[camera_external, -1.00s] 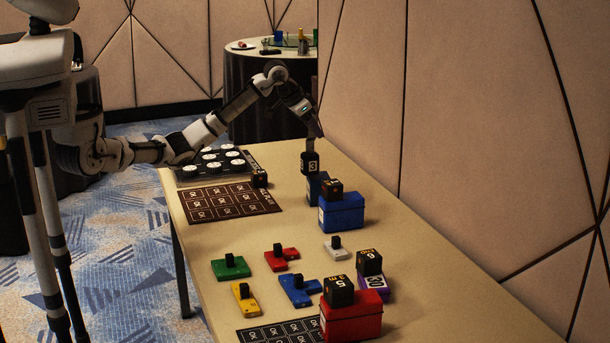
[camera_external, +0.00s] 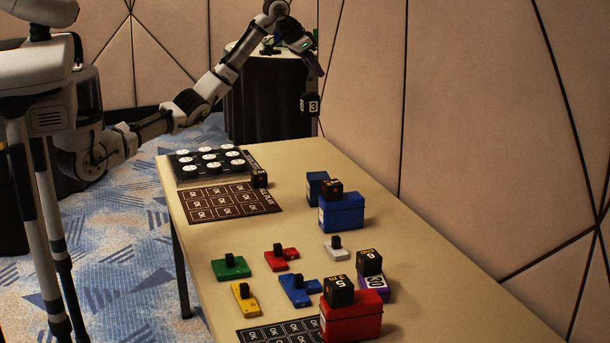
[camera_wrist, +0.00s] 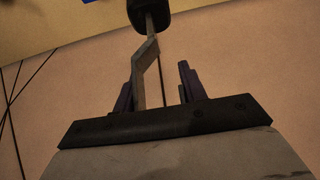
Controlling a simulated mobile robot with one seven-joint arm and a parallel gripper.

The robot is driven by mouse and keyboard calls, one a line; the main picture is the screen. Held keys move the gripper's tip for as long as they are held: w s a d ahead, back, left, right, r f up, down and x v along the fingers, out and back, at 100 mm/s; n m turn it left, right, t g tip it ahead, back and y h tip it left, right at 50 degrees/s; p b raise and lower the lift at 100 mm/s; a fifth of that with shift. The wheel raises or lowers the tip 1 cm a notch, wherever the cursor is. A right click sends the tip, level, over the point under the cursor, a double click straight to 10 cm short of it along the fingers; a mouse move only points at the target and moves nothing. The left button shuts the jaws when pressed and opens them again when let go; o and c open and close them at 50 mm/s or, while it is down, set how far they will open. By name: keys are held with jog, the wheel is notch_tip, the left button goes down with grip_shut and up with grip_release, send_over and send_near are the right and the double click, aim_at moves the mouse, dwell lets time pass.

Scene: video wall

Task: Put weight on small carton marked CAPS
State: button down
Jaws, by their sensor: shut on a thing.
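My gripper (camera_external: 315,74) is shut on the handle of a black weight marked 3 (camera_external: 310,104). It holds the weight high above the far end of the table. In the wrist view a thin stem runs between the fingers (camera_wrist: 158,88) to the dark weight (camera_wrist: 150,20), cut by the top edge. The small dark blue carton (camera_external: 317,187) stands below with a bare top. The blue carton (camera_external: 342,213), red carton (camera_external: 352,319) and purple carton (camera_external: 373,282) each bear a black weight. I cannot read the word CAPS on any carton.
Colored pieces with black knobs, such as the green one (camera_external: 230,267), lie mid-table. A brown card grid (camera_external: 225,203), a tray of white discs (camera_external: 212,165) and a black block (camera_external: 259,178) are at the far left. The panelled wall (camera_external: 480,140) borders the right side.

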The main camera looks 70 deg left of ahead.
notch_tip(320, 180, down, 19)
jog(key=d+p, duration=0.2)
jog(key=p, duration=0.1)
jog(key=shift+d, duration=0.4)
jog(key=shift+f, duration=0.15)
jog(key=c, duration=0.8)
grip_release()
jog(key=shift+s+f, duration=0.1)
jog(key=b+v, duration=0.2)
jog(key=v, duration=1)
jog(key=shift+r, duration=0.2)
